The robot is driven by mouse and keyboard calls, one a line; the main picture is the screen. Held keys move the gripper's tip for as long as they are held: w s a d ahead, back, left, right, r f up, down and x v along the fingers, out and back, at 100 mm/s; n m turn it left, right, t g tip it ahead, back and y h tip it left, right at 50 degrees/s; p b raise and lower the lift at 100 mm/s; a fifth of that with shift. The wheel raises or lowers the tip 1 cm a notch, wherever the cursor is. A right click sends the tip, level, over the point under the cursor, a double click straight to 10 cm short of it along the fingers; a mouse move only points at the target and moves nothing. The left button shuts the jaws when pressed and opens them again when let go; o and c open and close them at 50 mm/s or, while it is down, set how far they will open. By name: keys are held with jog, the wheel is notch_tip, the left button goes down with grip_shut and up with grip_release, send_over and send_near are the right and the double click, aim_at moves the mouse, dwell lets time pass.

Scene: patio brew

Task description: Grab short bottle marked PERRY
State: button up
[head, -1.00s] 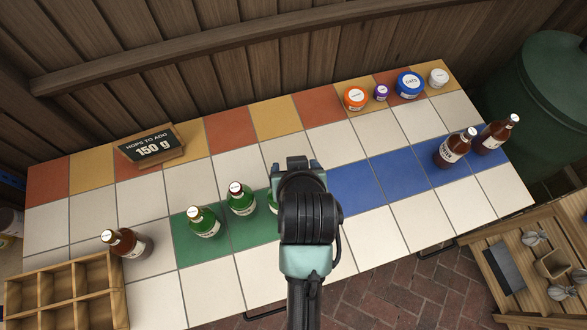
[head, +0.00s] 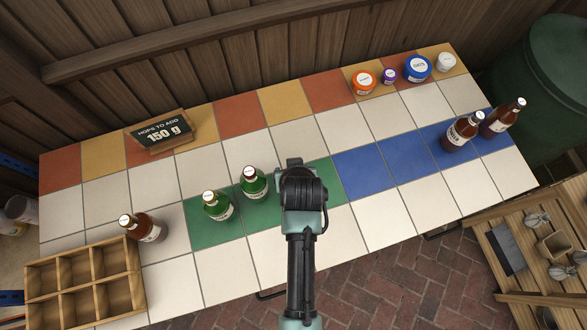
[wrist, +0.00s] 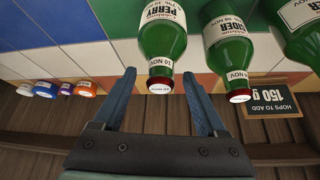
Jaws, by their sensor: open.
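In the head view my gripper (head: 298,182) is over the green tiles and hides this bottle. A similar green bottle marked CIDER (wrist: 229,45) stands close beside it, near one finger; it also shows in the head view (head: 254,183).
Another green bottle (head: 217,206) stands further left, then a brown bottle (head: 147,228) by a wooden crate (head: 28,285). Two brown bottles, one here (head: 462,131), stand at the right. Small tubs (head: 417,68) and a hops sign (head: 160,132) are at the back.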

jog(key=shift+x, duration=1.65)
grip_shut()
jog(key=shift+s, duration=0.1)
jog(key=shift+s+f, duration=0.15)
